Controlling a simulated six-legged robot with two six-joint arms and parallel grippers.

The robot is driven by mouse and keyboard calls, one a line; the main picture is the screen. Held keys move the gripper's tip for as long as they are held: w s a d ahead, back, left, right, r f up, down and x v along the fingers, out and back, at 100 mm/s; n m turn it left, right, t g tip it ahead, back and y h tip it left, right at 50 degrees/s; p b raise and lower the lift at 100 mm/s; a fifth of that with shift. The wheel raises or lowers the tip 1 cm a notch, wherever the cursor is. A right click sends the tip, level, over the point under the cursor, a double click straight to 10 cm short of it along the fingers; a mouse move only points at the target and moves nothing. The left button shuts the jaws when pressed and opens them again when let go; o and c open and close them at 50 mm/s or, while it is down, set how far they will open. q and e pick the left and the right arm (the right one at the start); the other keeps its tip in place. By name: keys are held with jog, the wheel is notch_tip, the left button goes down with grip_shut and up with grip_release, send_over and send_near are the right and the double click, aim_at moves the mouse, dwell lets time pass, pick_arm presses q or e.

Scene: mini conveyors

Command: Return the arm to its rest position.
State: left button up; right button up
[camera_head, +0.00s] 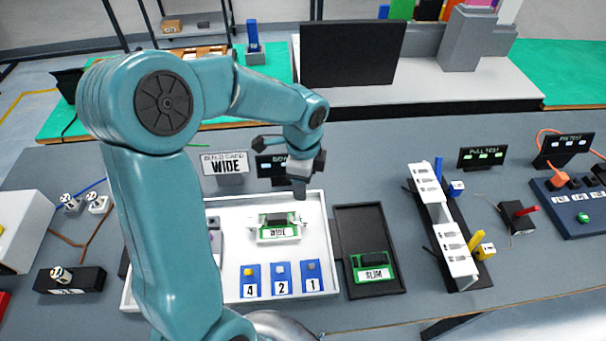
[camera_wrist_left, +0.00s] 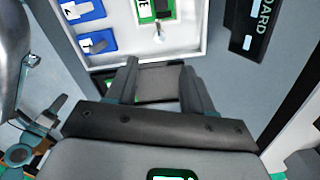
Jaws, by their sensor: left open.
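My left arm (camera_head: 165,190) rises from the bottom of the head view, bends at a high elbow and reaches right. Its left gripper (camera_head: 300,190) points down above the right back part of the white tray (camera_head: 225,297). The green and white WIDE piece (camera_head: 278,232) lies in the tray, left of and below the gripper in the picture.
Blue cards (camera_head: 281,278) numbered 4, 2 and 1 lie at the tray's front. A black tray (camera_head: 345,225) holds the SLIM piece (camera_head: 371,267). The WIDE sign (camera_head: 226,166) stands behind the white tray. A black rack with white strips (camera_head: 440,232) stands right. Bare grey table lies between.

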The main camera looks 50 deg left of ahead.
pick_arm(q)
notch_tip(320, 180, up, 2)
jog(key=shift+s, duration=0.1)
dwell(0.7)
